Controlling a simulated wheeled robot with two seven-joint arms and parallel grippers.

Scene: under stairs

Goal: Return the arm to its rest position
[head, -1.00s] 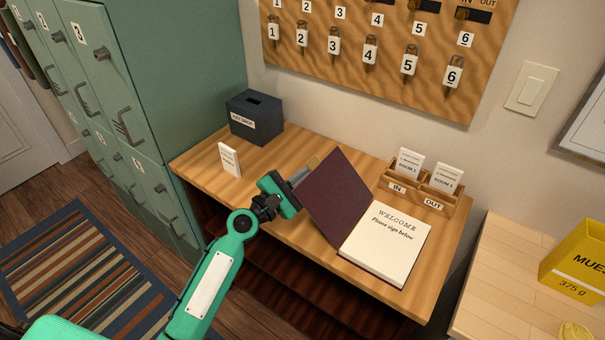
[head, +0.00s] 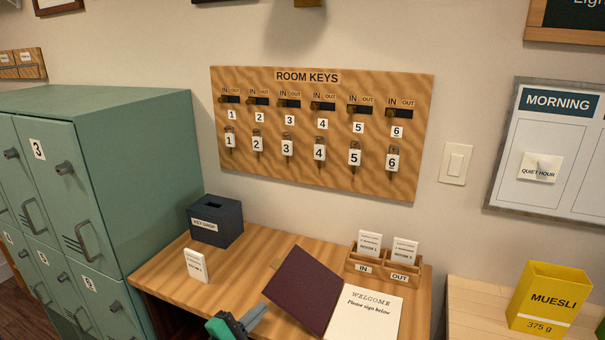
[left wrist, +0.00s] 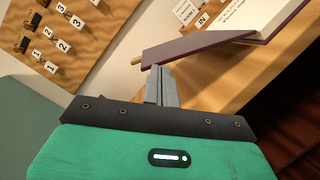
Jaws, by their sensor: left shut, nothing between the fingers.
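My left gripper (head: 256,311) shows at the bottom edge of the head view, in front of the desk and just left of the guest book. Its grey fingers are together with nothing between them; they also show in the left wrist view (left wrist: 161,86). The guest book's maroon cover (head: 304,288) stands tilted up, and its white welcome page (head: 368,312) faces up. In the left wrist view the cover (left wrist: 195,46) lies just beyond the fingertips; I cannot tell whether they touch. Most of the left arm is below the head view. My right gripper is not in view.
The wooden desk (head: 255,262) holds a dark key drop box (head: 215,221), a small white card (head: 195,266) and an IN/OUT card holder (head: 381,270). Green lockers (head: 130,150) stand left. A key board (head: 320,175) hangs behind. A muesli box (head: 549,300) stands right.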

